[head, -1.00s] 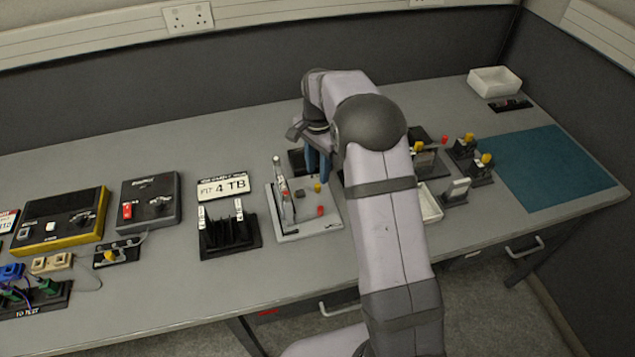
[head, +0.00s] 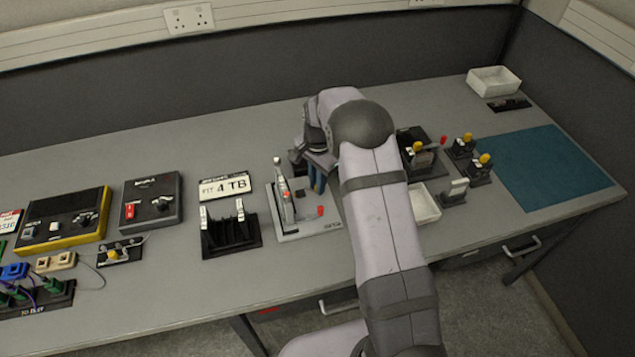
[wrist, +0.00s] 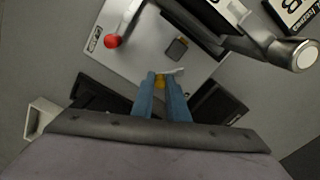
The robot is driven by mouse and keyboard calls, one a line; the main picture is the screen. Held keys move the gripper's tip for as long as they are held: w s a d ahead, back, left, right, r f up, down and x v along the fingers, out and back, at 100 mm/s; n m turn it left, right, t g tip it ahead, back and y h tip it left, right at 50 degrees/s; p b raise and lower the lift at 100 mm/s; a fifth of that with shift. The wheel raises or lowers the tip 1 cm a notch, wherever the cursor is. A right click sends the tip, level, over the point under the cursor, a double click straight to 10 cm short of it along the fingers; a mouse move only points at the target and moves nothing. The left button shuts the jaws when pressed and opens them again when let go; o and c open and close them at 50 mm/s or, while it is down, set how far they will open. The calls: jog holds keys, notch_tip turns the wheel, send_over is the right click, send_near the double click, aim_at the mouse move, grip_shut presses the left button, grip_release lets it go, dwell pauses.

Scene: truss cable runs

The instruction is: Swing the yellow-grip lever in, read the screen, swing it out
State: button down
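A light grey plate (head: 300,232) carries a tall upright handle (head: 283,188), a red knob (head: 320,211) and a small dark block (head: 299,194). In the wrist view the plate (wrist: 130,62) also shows the red knob (wrist: 112,41) and the dark block (wrist: 177,48). In the head view my gripper (head: 316,181) is over the plate's back right part and hides the grip. A dark flat unit (wrist: 215,105) lies behind the plate, largely hidden; no screen reading is visible.
A label reading "FIT 4 TB" (head: 225,187) and a black holder with two upright white-topped posts (head: 231,240) stand left. A white tray (head: 424,206) and yellow-knobbed fixtures (head: 478,170) are right. A teal mat (head: 545,170) is clear.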

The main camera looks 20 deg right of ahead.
dwell(0.4)
jog(key=n, duration=0.3)
jog(key=w+n, duration=0.1)
jog(key=shift+w+d, duration=0.1)
jog(key=shift+d, duration=0.25)
jog(key=n, duration=0.2)
jog(key=w+n, duration=0.1)
jog(key=n, duration=0.1)
jog(key=shift+d, duration=0.1)
jog(key=n, duration=0.2)
jog(key=w+n, duration=0.1)
jog(key=shift+w+n+b, duration=0.1)
jog(key=shift+n+b, duration=0.2)
jog(key=shift+n, duration=0.1)
jog(key=n, duration=0.2)
jog(key=w+a+n, duration=0.1)
jog(key=n, duration=0.1)
jog(key=shift+w+r, duration=0.1)
jog(key=c, duration=1.7)
grip_release()
